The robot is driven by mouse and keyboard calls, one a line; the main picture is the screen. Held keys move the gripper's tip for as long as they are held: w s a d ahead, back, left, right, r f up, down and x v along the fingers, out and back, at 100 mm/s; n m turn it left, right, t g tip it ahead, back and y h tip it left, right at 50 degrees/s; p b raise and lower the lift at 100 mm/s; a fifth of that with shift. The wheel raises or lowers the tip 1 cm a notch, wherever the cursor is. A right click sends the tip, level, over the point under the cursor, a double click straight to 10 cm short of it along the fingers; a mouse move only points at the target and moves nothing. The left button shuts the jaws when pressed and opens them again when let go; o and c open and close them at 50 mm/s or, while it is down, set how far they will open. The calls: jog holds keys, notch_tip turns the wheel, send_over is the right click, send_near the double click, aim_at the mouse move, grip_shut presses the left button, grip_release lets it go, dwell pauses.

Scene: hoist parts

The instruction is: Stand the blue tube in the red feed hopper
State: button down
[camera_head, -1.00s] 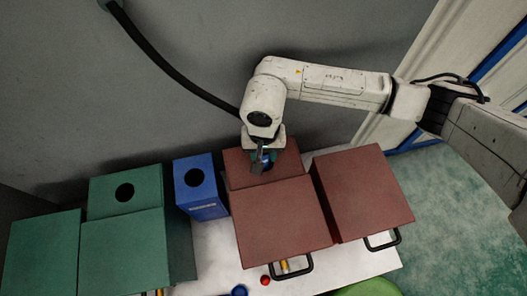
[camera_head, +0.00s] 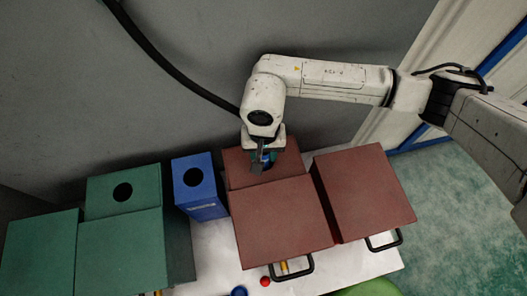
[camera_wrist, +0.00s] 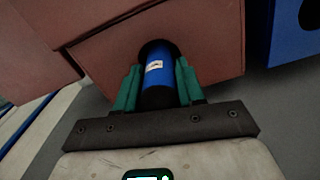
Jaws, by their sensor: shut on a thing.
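In the wrist view, my gripper (camera_wrist: 157,88) has its green fingers shut on the blue tube (camera_wrist: 157,75), which bears a small white label. The tube's far end is at the dark round hole in the top of the red feed hopper (camera_wrist: 100,55); how deep it sits in the hole is hidden. In the head view, my gripper (camera_head: 262,160) is over the rear part of the red hopper (camera_head: 240,173). There the tube is mostly hidden by the gripper.
A blue box with a round hole (camera_head: 202,205) stands left of the red hopper, and green boxes (camera_head: 120,250) stand further left. Another red box (camera_head: 362,190) is at the right. A small red ball (camera_head: 265,282) and a blue round thing (camera_head: 239,291) lie in front. The grey wall is close behind.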

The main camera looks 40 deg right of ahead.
jog(key=shift+f+b, duration=0.55)
jog(key=shift+b, duration=0.2)
dwell(0.3)
jog(key=c, duration=0.6)
grip_release()
notch_tip(320, 180, up, 11)
jog(key=shift+f+b, duration=0.1)
jog(key=shift+b, duration=0.6)
